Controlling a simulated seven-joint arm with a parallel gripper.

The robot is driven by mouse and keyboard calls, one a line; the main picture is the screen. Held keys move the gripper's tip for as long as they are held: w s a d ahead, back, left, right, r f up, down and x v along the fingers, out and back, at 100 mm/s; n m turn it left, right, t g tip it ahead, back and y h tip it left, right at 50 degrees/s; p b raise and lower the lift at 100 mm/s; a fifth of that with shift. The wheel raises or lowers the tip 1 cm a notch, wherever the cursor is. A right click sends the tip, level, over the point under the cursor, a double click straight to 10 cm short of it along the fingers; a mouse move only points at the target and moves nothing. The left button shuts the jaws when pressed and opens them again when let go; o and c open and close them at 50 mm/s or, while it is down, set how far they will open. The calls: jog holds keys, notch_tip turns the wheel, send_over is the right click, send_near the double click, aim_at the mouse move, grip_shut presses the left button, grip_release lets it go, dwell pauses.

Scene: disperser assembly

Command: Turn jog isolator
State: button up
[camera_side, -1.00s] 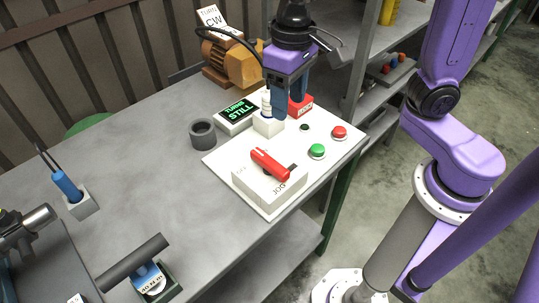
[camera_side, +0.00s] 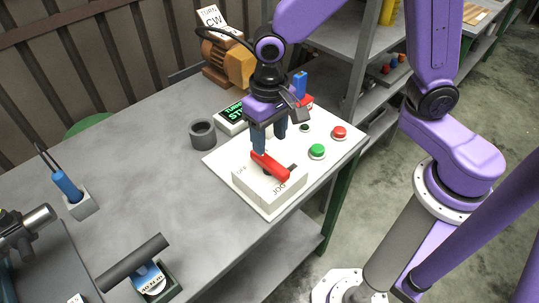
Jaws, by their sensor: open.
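The jog isolator is a pale box (camera_side: 262,190) marked JOG and OFF, with a red handle (camera_side: 271,166) on top. The handle lies slanted from upper left to lower right, its lower right end near the JOG side. My gripper (camera_side: 270,144) is above the box, over the handle's upper left part, pointing down. Its two dark blue fingers are spread apart, one at the handle's upper left end and the other behind it. I cannot tell if a finger touches the handle.
A white panel (camera_side: 229,178) carries the box, a green button (camera_side: 317,151) and a red button (camera_side: 340,132). A display (camera_side: 229,118), partly hidden by my gripper, stands behind. A dark grey ring (camera_side: 203,135) is left of the panel.

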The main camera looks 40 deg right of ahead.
aim_at(270, 161)
notch_tip(270, 161, down, 7)
jog(key=shift+r, duration=0.1)
dwell(0.4)
grip_shut()
